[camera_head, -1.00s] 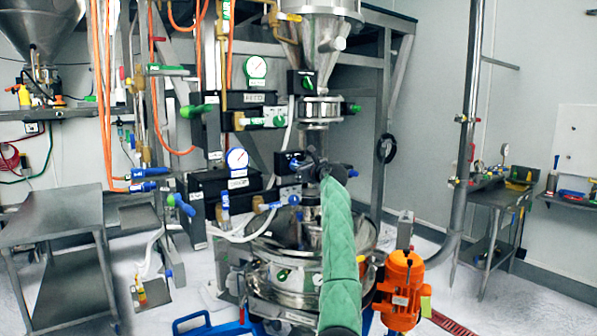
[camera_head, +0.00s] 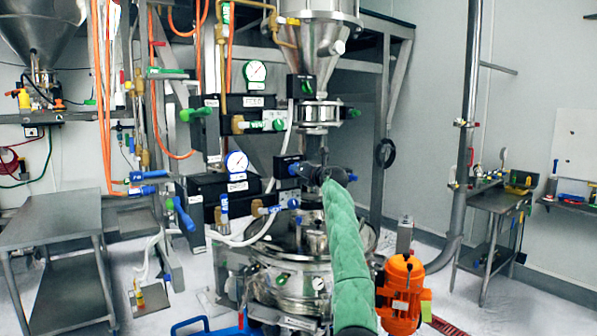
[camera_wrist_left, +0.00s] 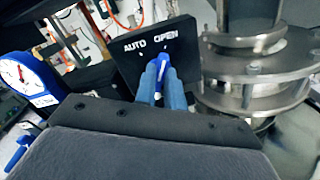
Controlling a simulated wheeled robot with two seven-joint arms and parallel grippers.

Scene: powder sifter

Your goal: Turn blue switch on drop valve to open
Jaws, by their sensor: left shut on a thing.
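The drop valve's black panel (camera_wrist_left: 150,45) carries the white words AUTO and OPEN and fills the upper middle of the left wrist view. Its blue switch (camera_wrist_left: 162,66) sits below OPEN, with its white mark pointing up and a little right. My left gripper (camera_wrist_left: 160,82) is shut on the switch, a blue finger on each side. In the head view my green-sleeved left arm reaches up to the black valve box (camera_head: 284,163), where the gripper (camera_head: 312,172) meets it and hides part of it. My right gripper is not in view.
A steel pipe flange (camera_wrist_left: 255,85) stands close right of the panel in the wrist view. A blue-rimmed gauge (camera_wrist_left: 28,75) is at left. In the head view, the round sifter (camera_head: 290,270) and orange motor (camera_head: 403,290) are below; a steel table (camera_head: 60,218) stands left.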

